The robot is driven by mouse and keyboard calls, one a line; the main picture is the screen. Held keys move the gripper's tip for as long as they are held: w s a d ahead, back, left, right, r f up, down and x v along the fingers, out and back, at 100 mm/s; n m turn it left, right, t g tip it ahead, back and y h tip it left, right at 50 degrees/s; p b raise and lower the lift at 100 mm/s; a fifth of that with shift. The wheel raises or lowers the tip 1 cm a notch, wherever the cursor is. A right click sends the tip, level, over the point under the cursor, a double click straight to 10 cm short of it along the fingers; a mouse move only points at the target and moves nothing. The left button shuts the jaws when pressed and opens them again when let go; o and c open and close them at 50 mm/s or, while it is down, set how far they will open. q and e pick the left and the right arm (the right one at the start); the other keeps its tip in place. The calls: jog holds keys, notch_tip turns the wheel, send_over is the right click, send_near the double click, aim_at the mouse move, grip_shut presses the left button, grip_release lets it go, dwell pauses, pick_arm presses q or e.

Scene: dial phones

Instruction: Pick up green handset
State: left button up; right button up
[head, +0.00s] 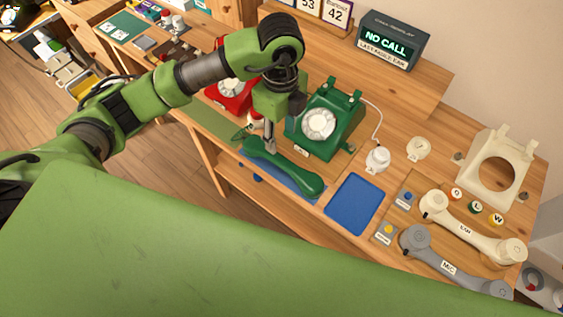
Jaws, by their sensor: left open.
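The green handset (285,168) lies across a blue mat at the front edge of the wooden table, in front of the green dial phone (322,122). The phone's cradle on top is empty. My left gripper (269,146) points down just above the left half of the handset, close to its upper edge. It is open, and I see no grip on the handset. Its fingers overlap the handset's far side in the picture, so I cannot tell whether they touch. My right gripper is not in view.
A red phone (232,92) stands behind my left arm. A bare blue mat (354,203) lies right of the handset. Cream (470,228) and grey (452,262) handsets and a cream phone shell (494,170) are at the right. A "NO CALL" display (389,43) stands at the back.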

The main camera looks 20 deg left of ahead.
aim_at(282, 159)
pick_arm(q)
notch_tip(282, 159, down, 8)
jog(key=shift+r+p, duration=0.1)
jog(key=shift+p, duration=0.6)
jog(key=shift+f+p, duration=0.45)
jog(key=shift+f, duration=0.2)
notch_tip(282, 159, down, 4)
jog(key=shift+w+d+f+p, duration=0.1)
jog(key=shift+w+p, duration=0.05)
jog(key=shift+p, duration=0.4)
grip_shut()
